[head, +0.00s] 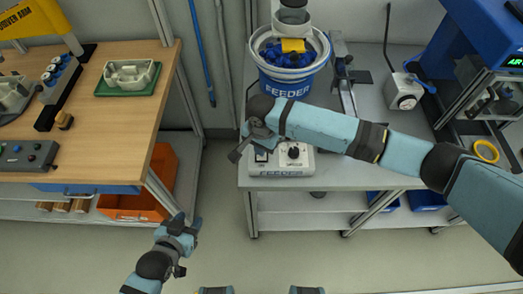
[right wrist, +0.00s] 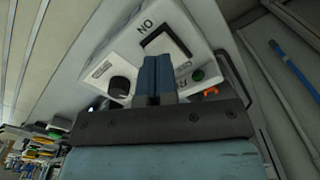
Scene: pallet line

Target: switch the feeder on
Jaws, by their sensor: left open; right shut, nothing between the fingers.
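The knob (right wrist: 120,87) and a green button (right wrist: 198,74) show too. My left gripper (head: 192,224) is open and empty over the floor.
A wooden bench (head: 120,130) stands at the left with a green tray (head: 127,90) and a grey button box (head: 27,155). An orange bin (head: 145,195) is on its lower shelf. A blue machine (head: 480,40) and a yellow ring (head: 486,151) are at the right.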

